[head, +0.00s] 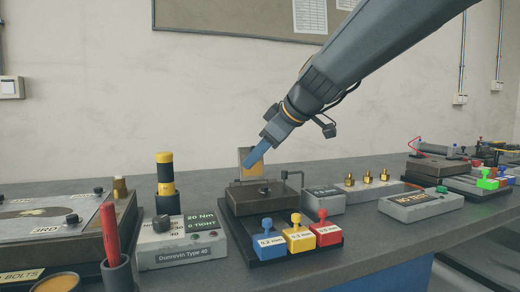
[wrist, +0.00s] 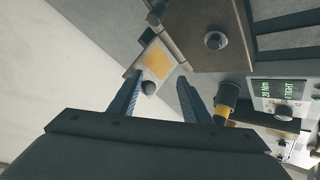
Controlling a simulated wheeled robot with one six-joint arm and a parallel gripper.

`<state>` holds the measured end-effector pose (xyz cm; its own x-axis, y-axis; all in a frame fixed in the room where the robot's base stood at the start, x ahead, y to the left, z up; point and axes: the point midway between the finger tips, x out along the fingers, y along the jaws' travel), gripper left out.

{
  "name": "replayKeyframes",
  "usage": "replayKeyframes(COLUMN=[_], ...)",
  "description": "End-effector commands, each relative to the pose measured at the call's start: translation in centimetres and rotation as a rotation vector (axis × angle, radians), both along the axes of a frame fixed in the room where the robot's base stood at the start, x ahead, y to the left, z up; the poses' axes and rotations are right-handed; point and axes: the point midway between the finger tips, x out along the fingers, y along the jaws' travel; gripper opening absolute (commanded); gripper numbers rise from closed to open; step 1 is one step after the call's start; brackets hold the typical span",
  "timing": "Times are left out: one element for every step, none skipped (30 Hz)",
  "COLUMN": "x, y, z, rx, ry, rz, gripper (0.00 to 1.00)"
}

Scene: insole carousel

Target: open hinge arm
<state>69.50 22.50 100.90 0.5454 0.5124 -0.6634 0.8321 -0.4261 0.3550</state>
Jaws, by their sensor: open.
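The hinge arm (head: 243,153), a pale plate with an orange-yellow pad, stands up at the back of a brown block on the centre fixture. In the wrist view the plate (wrist: 156,63) joins the block's edge, and a dark round knob (wrist: 149,88) sits near its free end. My gripper (head: 251,160) is open and empty, its blue fingers overlapping the plate in the head view. In the wrist view my gripper (wrist: 160,79) has a finger on either side of the knob area. Whether either finger touches cannot be told.
The brown block (head: 262,195) has a dark knob on top. Blue, yellow and red labelled keys (head: 299,238) stand in front. A torque box (head: 180,243) and a yellow-black cylinder (head: 165,172) stand left. The wall is behind.

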Motion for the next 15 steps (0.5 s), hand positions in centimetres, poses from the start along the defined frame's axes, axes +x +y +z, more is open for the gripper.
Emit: replayKeyframes(x=[-0.2,-0.18,-0.15,-0.13,-0.12,-0.1,-0.09,-0.07,-0.06,-0.05,-0.04,-0.03,-0.03,-0.02,-0.01], y=[0.11,0.04,-0.04,-0.08,-0.14,-0.2,-0.23,-0.27,-0.3,-0.32,-0.33,-0.34,-0.35,-0.36,-0.34], z=[-0.55,-0.52,-0.48,-0.46,-0.43,-0.4,-0.38,-0.35,-0.32,-0.3,-0.29,-0.26,-0.24,-0.22,-0.19], rx=[-0.002,-0.002,-0.002,-0.002,-0.002,-0.001,-0.001,-0.001,-0.001,0.0,0.0,0.0,0.0,0.0,0.0], ry=[0.01,0.011,0.01,0.01,0.01,0.009,0.009,0.008,0.008,0.007,0.007,0.006,0.006,0.006,0.005], rz=[0.005,0.004,0.002,0.002,0.002,0.0,0.0,-0.001,-0.002,-0.002,-0.003,-0.003,-0.003,-0.003,-0.004], gripper=[0.36,0.36,0.36,0.36,0.36,0.36,0.36,0.36,0.36,0.36,0.36,0.36,0.36,0.36,0.36])
